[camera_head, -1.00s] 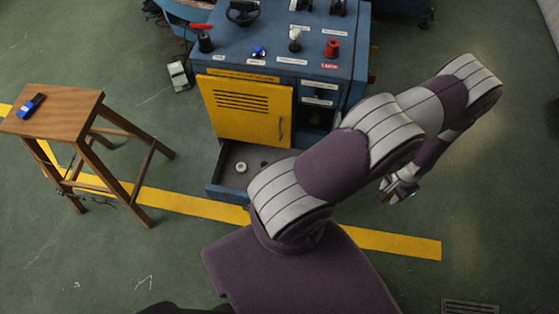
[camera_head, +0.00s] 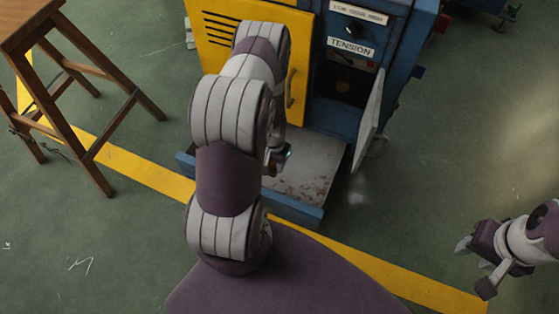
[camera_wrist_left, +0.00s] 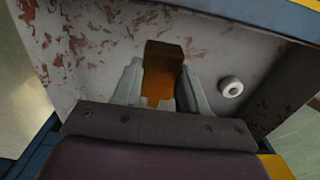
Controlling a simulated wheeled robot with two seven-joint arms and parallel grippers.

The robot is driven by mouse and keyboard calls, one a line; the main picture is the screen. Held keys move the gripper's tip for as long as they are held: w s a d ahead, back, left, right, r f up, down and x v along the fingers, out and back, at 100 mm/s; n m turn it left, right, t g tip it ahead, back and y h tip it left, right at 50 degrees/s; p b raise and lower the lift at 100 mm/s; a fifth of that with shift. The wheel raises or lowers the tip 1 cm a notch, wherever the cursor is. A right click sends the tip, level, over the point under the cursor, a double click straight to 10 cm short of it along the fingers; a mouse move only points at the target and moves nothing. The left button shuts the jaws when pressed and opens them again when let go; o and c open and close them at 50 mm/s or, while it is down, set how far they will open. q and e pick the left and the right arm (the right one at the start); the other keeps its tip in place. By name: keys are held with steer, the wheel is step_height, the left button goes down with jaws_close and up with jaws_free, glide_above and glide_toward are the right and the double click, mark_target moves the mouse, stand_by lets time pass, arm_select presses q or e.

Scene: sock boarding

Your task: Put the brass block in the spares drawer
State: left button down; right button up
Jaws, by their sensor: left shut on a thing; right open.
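The brass block (camera_wrist_left: 163,68) shows between the fingers of my left gripper (camera_wrist_left: 160,90) in the left wrist view. The gripper is shut on it, over the drawer's worn, stained inside. In the head view my left gripper (camera_head: 280,156) is mostly behind my arm, above the pulled-out drawer (camera_head: 297,211) at the cabinet's foot; the block cannot be made out there. Whether the block touches the drawer floor I cannot tell. My right gripper (camera_head: 476,266) is open and empty at the lower right, over the floor.
A white ring (camera_wrist_left: 231,87) lies in the drawer beside the block. The yellow cabinet door (camera_head: 215,35) is above the drawer. A small pale door (camera_head: 369,122) stands open to the right. A wooden stool (camera_head: 70,95) stands at the left.

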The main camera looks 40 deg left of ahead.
arm_select(q)
steer(key=shift+w+f+b, duration=0.2)
steer(key=shift+f+b, duration=0.15)
steer(key=shift+f, duration=0.45)
steer(key=b, duration=0.6)
glide_above(305, 175)
steer(key=f, duration=0.6)
steer(key=shift+s+a+f, duration=0.15)
steer(key=shift+s+a, duration=0.15)
steer(key=shift+s, duration=0.05)
steer(key=shift+w+d, duration=0.2)
steer(key=shift+w, duration=0.1)
steer(key=shift+w+d+f+b, duration=0.1)
steer(key=shift+f+b, duration=0.25)
steer(key=shift+b, duration=0.05)
step_height(305, 175, down, 4)
steer(key=shift+r+b, duration=0.2)
steer(key=shift+b, duration=1.05)
steer(key=shift+r, duration=0.2)
steer(key=shift+f, duration=0.1)
arm_select(e)
step_height(305, 175, down, 11)
arm_select(q)
steer(key=c, duration=0.6)
jaws_free()
arm_select(e)
steer(key=shift+w+r, duration=0.1)
